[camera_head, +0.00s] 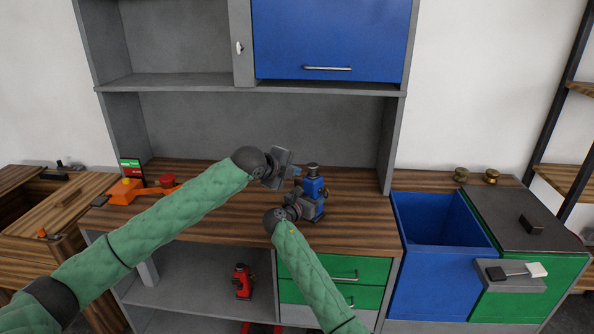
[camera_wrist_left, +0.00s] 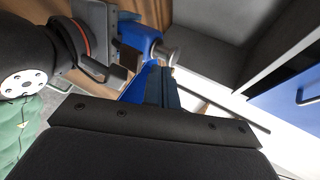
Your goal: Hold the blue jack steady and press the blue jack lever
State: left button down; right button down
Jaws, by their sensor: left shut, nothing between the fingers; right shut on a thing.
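The blue jack (camera_head: 313,188) stands upright on the wooden counter, with a dark round top. In the left wrist view the jack (camera_wrist_left: 138,36) shows its blue body and a grey metal top. My right gripper (camera_head: 299,209) is shut on the jack low at its near left side; it also shows in the left wrist view (camera_wrist_left: 115,77). My left gripper (camera_head: 294,173) is shut and empty, close to the jack's upper left side. Its shut fingers (camera_wrist_left: 166,88) point toward the jack. I cannot make out the lever, or whether the left fingers touch it.
An orange device (camera_head: 127,190) with a small screen stands at the counter's left end. A red jack (camera_head: 243,281) sits on the shelf below. A blue bin (camera_head: 425,218) is at the right. The counter behind the jack is clear up to the grey back panel.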

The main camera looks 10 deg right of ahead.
aim_at(297, 183)
pick_arm(q)
jog(key=s+f+v, duration=0.1)
jog(key=v, duration=0.7)
jog(key=shift+a+f, duration=0.3)
jog(key=shift+a, duration=0.1)
jog(key=shift+f, duration=0.15)
jog(key=s+a+f, duration=0.1)
jog(key=a+f, duration=0.3)
jog(key=f, duration=0.4)
jog(key=r, duration=0.1)
jog(key=r+t+h, duration=0.1)
jog(key=r, duration=0.1)
jog(key=d+r+h, duration=0.1)
jog(key=shift+s+d+r+t, duration=0.1)
jog(key=shift+s+r+t, duration=0.15)
jog(key=shift+s+t, duration=0.15)
jog(key=shift+x, duration=5)
jog(key=shift+r, duration=0.1)
